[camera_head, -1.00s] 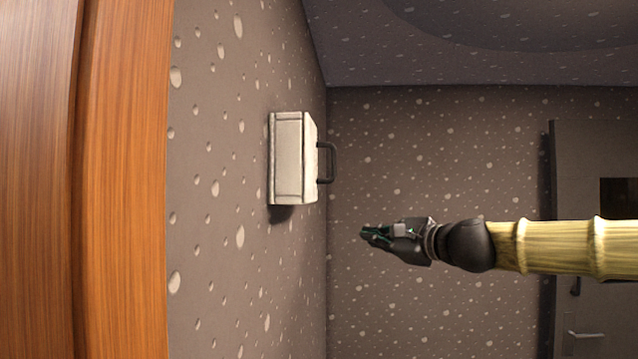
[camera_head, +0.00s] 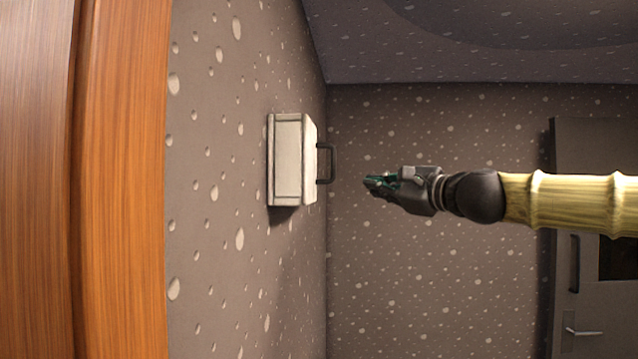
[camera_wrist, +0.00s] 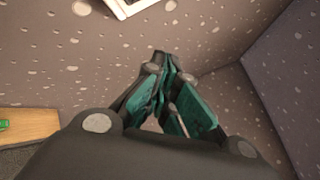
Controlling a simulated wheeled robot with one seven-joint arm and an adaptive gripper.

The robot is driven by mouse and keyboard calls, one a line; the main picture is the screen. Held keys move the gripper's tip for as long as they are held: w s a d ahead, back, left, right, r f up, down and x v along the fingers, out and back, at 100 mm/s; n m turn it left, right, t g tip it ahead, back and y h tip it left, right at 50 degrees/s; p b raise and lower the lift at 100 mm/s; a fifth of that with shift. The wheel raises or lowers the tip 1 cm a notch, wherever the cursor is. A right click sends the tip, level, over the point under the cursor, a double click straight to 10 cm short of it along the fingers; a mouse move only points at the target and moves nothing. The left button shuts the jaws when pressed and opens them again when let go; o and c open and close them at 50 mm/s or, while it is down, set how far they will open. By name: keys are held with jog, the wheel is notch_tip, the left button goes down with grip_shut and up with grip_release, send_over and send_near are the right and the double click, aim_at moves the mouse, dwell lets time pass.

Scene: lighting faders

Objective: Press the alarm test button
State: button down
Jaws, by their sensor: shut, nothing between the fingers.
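No button can be made out in either view. A pale box (camera_head: 292,160) with a dark handle (camera_head: 331,163) is mounted on the speckled wall, left of centre in the head view. Its edge also shows at the top of the wrist view (camera_wrist: 128,6). My gripper (camera_head: 368,183) is shut and empty, pointing left toward the wall. In the picture it lies right of the handle and slightly lower, with a gap between them. The shut fingers show in the middle of the wrist view (camera_wrist: 160,60).
An orange-brown wooden panel (camera_head: 115,180) fills the left edge of the head view. A grey door (camera_head: 590,300) with a lever handle stands at the right, behind my arm. A wooden surface (camera_wrist: 30,124) with a small green item (camera_wrist: 4,125) shows at the wrist view's left.

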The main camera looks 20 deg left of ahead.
jog(key=s+a, duration=0.1)
jog(key=a, duration=0.7)
jog(key=shift+s, duration=0.25)
jog(key=shift+b, duration=0.3)
dwell(1.1)
jog(key=shift+s+a, duration=0.1)
jog(key=shift+a, duration=0.3)
jog(key=shift+s+a, duration=0.1)
jog(key=shift+a, duration=0.2)
dwell(0.7)
jog(key=shift+d, duration=0.75)
dwell(0.3)
jog(key=shift+w+d+b, duration=0.1)
jog(key=shift+w+d, duration=0.1)
jog(key=shift+d, duration=0.6)
jog(key=shift+w+d+b, duration=0.1)
jog(key=shift+w+d, duration=0.15)
jog(key=shift+d, duration=0.6)
jog(key=shift+w+d+b, duration=0.1)
jog(key=shift+w+d, duration=0.1)
jog(key=shift+d, duration=0.6)
